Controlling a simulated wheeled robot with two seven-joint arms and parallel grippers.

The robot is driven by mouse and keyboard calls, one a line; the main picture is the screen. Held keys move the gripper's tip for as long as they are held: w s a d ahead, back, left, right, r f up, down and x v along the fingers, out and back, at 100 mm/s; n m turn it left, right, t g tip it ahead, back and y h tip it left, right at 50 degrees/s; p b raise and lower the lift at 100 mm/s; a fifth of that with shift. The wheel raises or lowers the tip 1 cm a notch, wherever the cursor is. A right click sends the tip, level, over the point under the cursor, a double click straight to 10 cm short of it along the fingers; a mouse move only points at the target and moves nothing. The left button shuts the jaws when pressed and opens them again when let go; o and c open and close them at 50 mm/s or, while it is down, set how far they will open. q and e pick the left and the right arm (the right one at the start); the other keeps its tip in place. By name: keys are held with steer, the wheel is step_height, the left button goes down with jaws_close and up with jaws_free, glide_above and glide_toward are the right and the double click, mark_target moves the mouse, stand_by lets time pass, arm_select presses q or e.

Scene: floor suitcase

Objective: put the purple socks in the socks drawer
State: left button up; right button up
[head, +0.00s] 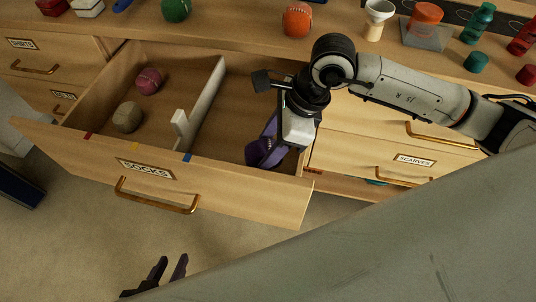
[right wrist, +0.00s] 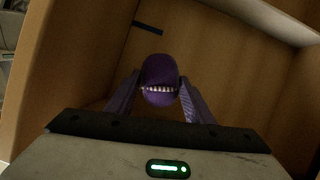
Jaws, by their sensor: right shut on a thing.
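The socks drawer (head: 148,160) is pulled open, with a label reading SOCKS and a brass handle on its front. A divider (head: 205,95) splits it into a left and a right compartment. My right gripper (head: 262,158) reaches down into the right compartment. It is shut on the purple socks (right wrist: 160,75), a rolled purple bundle with a pale stripe, held between the fingers in the right wrist view. In the head view the gripper mostly hides them. I cannot tell whether they touch the drawer floor. My left gripper (head: 170,268) is open and empty, low in front of the drawer.
A pink sock ball (head: 149,80) and a beige sock ball (head: 127,117) lie in the left compartment. A white upright piece (head: 180,123) stands by the divider. The dresser top holds a green ball (head: 176,9), an orange ball (head: 297,19) and several cups and bottles.

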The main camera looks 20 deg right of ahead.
steer(key=shift+f+b, duration=0.35)
steer(key=shift+f, duration=2.25)
steer(key=o, duration=1.1)
steer(key=p+v, duration=0.1)
steer(key=v, duration=1.1)
steer(key=shift+d+r, duration=0.1)
steer(key=shift+r, duration=0.05)
